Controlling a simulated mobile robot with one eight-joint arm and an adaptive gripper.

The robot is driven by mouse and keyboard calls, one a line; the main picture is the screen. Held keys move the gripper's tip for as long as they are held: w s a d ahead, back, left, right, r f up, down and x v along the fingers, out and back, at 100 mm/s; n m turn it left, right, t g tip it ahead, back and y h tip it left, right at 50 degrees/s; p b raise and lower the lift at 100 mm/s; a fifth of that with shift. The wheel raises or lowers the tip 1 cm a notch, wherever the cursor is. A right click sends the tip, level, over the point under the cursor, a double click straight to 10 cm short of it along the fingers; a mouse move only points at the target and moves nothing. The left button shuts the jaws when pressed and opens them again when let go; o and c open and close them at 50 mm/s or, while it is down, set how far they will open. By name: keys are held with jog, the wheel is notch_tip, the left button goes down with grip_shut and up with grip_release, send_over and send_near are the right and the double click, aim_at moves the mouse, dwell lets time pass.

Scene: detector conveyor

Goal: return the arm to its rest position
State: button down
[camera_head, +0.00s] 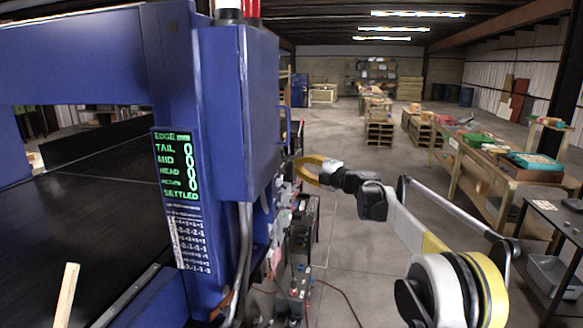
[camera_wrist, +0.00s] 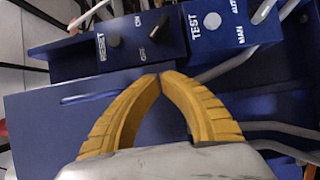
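My gripper (camera_head: 296,168) is at the right side of the blue conveyor frame, at the end of my outstretched arm. In the wrist view its two yellow fingers (camera_wrist: 160,78) curve together and their tips meet or nearly meet, with nothing seen between them. The fingertips are in front of a blue control box with a RESET button (camera_wrist: 114,40), an ON/OFF knob (camera_wrist: 160,27) and a TEST button (camera_wrist: 212,20). I cannot tell whether the tips touch the box.
The blue conveyor housing (camera_head: 255,110) stands close on the left, with a lit display panel (camera_head: 175,165) and a black belt (camera_head: 85,205). Cables hang below the boxes. A wooden workbench (camera_head: 490,165) and a dark table (camera_head: 560,225) stand at the right. Open concrete floor (camera_head: 350,200) lies between.

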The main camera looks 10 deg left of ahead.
jog(key=s+d+r+m+t+h+b, duration=0.2)
jog(key=d+r+m+t, duration=0.15)
jog(key=d, duration=0.35)
jog(key=s+d+r+m+t+h+b, duration=0.1)
jog(key=d+r+m+t+h+b, duration=0.25)
jog(key=d, duration=0.35)
jog(key=s+d+r+m+t+h+b, duration=0.1)
jog(key=s+d+r+m+t+h, duration=0.15)
jog(key=d+m, duration=0.4)
jog(key=s+d+f+m+h+b, duration=0.45)
jog(key=s+d+m+h, duration=0.25)
jog(key=s+d, duration=0.35)
jog(key=s+d+f+m+g+h+b, duration=0.1)
jog(key=s+d+f+m+g+b, duration=0.2)
jog(key=s+f, duration=0.65)
jog(key=s+d+f+m+g+h+b, duration=0.2)
jog(key=s+d+f+m+g, duration=0.15)
jog(key=s+f, duration=0.65)
jog(key=s+a+f+m+g+y+b, duration=0.1)
jog(key=s+a+f+g+b, duration=0.1)
jog(key=s+f, duration=0.7)
jog(key=s+a+f+m+g+y+b, duration=0.1)
jog(key=s+a+f+g+b, duration=0.1)
jog(key=s+f, duration=0.8)
jog(key=shift+s+f+m+g+y, duration=0.3)
jog(key=shift+s+m+g, duration=0.15)
jog(key=shift+s, duration=0.3)
